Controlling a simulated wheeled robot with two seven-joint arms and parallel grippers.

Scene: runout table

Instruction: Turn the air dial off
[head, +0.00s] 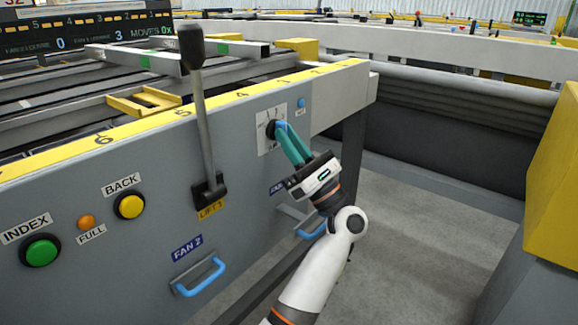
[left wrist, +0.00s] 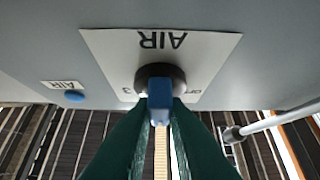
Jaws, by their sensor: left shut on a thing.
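The air dial (head: 270,130) is a dark round knob with a blue grip, on a white plate (head: 263,144) at the right end of the grey panel. In the left wrist view the dial (left wrist: 160,74) shows upside down under the word AIR, with a 3 at the left and a partly hidden OFF mark at the right. My left gripper (head: 284,131) has its teal fingers shut on the blue grip of the dial; they also show in the left wrist view (left wrist: 159,112). I cannot tell which mark the dial points to. My right gripper is out of view.
A small blue light (head: 301,103) sits right of the dial plate. A tall lever (head: 203,115) stands out from the panel to the left. Blue handles, one under the FAN 2 label (head: 187,248), stick out below. Open floor (head: 430,190) lies to the right.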

